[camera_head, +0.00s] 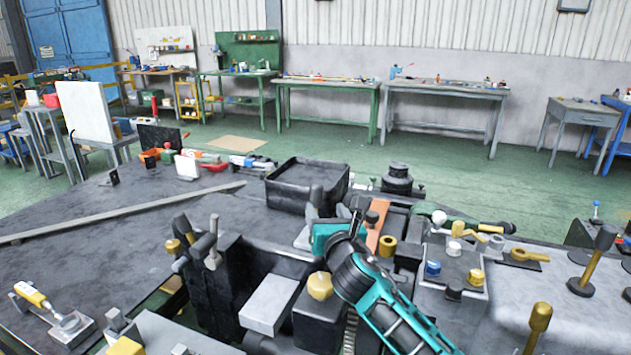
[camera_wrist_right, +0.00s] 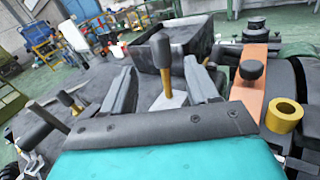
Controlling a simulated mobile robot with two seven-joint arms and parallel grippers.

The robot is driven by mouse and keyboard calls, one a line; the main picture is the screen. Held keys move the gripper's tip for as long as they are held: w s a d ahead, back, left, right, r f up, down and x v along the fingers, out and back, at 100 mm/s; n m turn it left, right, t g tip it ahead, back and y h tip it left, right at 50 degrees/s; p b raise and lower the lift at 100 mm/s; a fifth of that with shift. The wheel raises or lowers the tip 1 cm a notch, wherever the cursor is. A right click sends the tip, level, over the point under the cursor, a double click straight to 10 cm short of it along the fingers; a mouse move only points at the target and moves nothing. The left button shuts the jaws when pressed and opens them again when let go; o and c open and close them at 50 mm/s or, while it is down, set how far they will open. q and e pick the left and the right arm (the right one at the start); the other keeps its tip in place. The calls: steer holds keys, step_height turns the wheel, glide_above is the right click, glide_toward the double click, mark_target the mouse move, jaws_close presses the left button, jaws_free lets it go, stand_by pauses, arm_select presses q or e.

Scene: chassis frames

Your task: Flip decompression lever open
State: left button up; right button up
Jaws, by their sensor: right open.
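A lever with a black grip and a brass-coloured stem (camera_wrist_right: 161,52) stands upright on a light base in the right wrist view. I cannot tell for certain that it is the decompression lever. In the head view a dark grip (camera_head: 316,196), probably the same lever, shows just beyond the right gripper. My right gripper (camera_head: 328,218), on a teal and black arm, is open. In the wrist view its two dark fingers stand apart on either side of the lever, with gaps to both; whether the lever is fully between them is unclear. My left gripper is not in view.
A black open bin (camera_head: 307,183) stands behind the lever. An orange bar (camera_head: 378,226) and a brass ring (camera_head: 387,246) are right of the gripper. Other levers (camera_head: 205,242) stand to the left. The dark tabletop (camera_head: 110,250) is mostly clear at left.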

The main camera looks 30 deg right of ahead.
mark_target(315, 189)
steer(key=b+x, duration=0.1)
steer(key=x, duration=1.1)
steer(key=shift+f, duration=0.15)
steer(key=shift+c, duration=0.3)
jaws_close()
steer(key=shift+b, duration=0.35)
